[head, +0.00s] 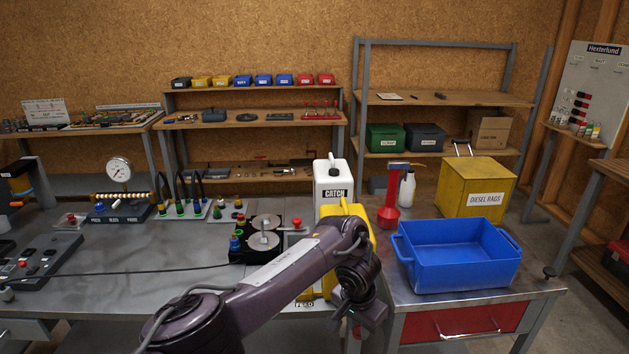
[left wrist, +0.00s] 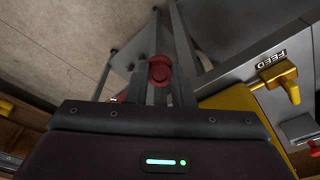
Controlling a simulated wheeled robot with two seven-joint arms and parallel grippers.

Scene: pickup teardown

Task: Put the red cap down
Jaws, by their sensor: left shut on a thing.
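The red cap (left wrist: 160,72) is held between the two fingers of my left gripper (left wrist: 161,70), as the left wrist view shows. In the head view my left gripper (head: 362,318) hangs low by the front edge of the grey bench, close to the red-drawer cart. It is in front of the yellow container (head: 352,212). I cannot make out the cap clearly in the head view because the gripper hides most of it. My right gripper is not in view.
A blue bin (head: 458,262) stands on the metal-topped cart at right. The grey bench's left front (head: 110,285) has bare space.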

